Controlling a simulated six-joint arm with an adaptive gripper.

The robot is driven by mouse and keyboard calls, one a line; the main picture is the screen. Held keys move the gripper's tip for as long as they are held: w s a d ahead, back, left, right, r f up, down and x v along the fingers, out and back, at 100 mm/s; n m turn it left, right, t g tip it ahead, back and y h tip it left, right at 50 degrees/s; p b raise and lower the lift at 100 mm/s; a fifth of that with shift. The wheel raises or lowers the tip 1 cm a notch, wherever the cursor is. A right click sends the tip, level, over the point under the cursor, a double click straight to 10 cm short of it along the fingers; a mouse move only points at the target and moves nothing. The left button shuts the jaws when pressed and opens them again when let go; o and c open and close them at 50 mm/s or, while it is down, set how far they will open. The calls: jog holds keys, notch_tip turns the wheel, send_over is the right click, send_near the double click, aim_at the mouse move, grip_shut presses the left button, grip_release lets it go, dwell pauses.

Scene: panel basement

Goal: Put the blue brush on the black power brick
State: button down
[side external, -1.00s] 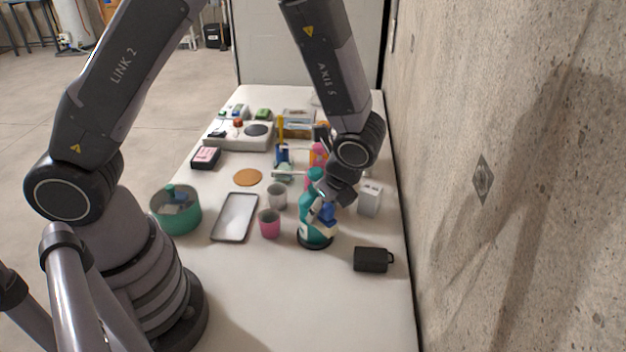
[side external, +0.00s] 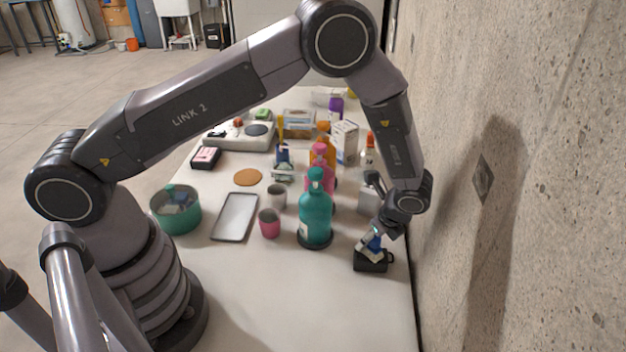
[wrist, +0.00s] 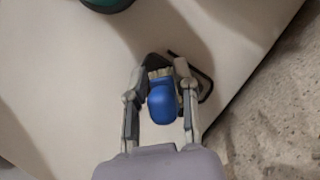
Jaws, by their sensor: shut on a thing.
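My gripper (wrist: 163,88) is shut on the blue brush (wrist: 162,105), with the brush's pale bristles pointing away from the wrist. In the side external view the blue brush (side external: 375,243) is at the black power brick (side external: 370,266), just above its top or touching it; I cannot tell which. My gripper (side external: 372,245) hides part of the brush there. The black power brick lies flat near the table's right edge. In the wrist view the black power brick (wrist: 203,82) shows beyond and beside the fingers, mostly covered by brush and gripper.
A teal bottle (side external: 315,215) stands left of the power brick, with a pink cup (side external: 269,223) and a grey tray (side external: 235,217) further left. The concrete wall (side external: 520,200) is close on the right. The front table is clear.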

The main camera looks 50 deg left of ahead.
jog(key=c, duration=0.8)
grip_release()
jog(key=shift+f, duration=0.1)
jog(key=shift+c, duration=0.2)
